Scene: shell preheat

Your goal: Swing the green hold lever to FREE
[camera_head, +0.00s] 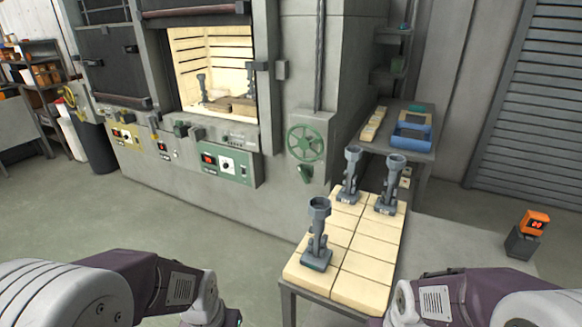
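A small green lever (305,174) sits on the grey furnace wall just below a green handwheel (306,143). It looks like the hold lever, but any HOLD or FREE marking is too small to read. My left arm comes in at the lower left and my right arm at the lower right.
A brick-topped table (345,244) with several grey shell moulds stands in front, right of the lever. The furnace opening (215,65) holds more moulds. Green (235,164) and yellow (126,137) control panels line its front. The floor at left is clear.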

